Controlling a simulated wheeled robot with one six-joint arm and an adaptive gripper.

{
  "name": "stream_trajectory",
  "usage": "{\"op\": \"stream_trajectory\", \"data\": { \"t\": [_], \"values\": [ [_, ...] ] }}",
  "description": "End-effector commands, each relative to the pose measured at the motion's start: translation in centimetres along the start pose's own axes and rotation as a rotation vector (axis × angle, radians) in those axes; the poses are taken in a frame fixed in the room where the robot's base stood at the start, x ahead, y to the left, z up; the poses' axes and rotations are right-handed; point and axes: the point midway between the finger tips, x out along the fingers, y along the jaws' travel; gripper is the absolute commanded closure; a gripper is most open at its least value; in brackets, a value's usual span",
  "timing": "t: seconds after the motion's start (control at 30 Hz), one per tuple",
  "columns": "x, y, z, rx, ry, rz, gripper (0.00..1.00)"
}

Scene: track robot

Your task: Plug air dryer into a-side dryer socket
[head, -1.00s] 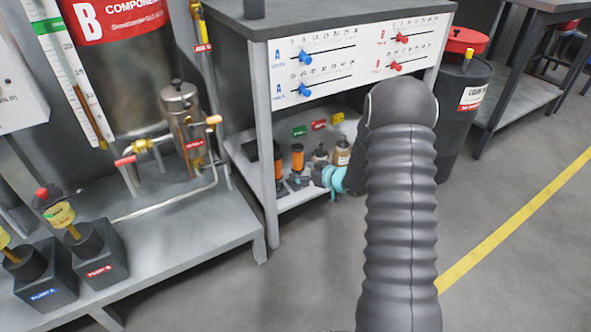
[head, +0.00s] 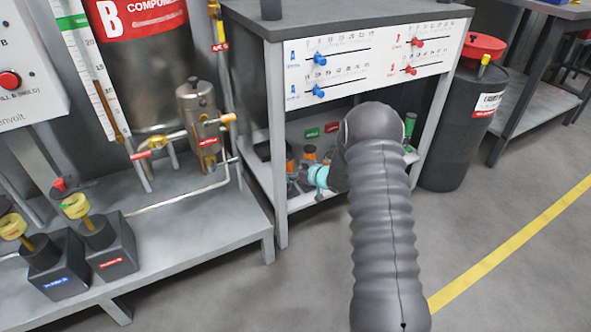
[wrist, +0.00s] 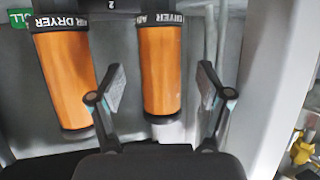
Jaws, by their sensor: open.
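Two orange air dryers with black end caps stand side by side in the wrist view, the left air dryer (wrist: 64,80) and the right air dryer (wrist: 162,72). Their black bands carry white "AIR DRYER" lettering. My gripper (wrist: 165,90) is open, with its fingers on either side of the right dryer's lower part. Whether the fingers touch it cannot be told. In the head view, my gripper (head: 317,178) reaches into the lower shelf of the bench, and the dryers (head: 308,153) show small and partly hidden behind my arm. I cannot make out the a-side dryer socket.
The bench (head: 345,65) has a panel with blue and red sliders above the shelf. Green and red tags hang behind the shelf. A black drum (head: 458,125) with a red lid stands right. A metal tank (head: 203,125) and pumps (head: 108,245) stand left. Floor is clear in front.

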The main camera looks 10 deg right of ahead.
Motion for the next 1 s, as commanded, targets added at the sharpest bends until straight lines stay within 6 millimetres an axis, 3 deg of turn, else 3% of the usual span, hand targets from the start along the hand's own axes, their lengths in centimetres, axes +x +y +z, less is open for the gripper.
{"op": "stream_trajectory", "data": {
  "t": [0.2, 0.5, 0.57, 0.8, 1.0],
  "values": [
    [2.7, 0.1, -0.1, 0.000, -0.001, 0.001, 0.22],
    [3.2, 0.0, -0.1, -0.001, -0.001, 0.000, 0.22],
    [3.2, 0.0, -0.1, -0.001, -0.001, 0.000, 0.35],
    [3.1, 0.0, -0.1, 0.000, -0.001, 0.001, 0.94],
    [3.1, 0.1, -0.2, -0.001, -0.001, 0.002, 0.94]
  ]
}}
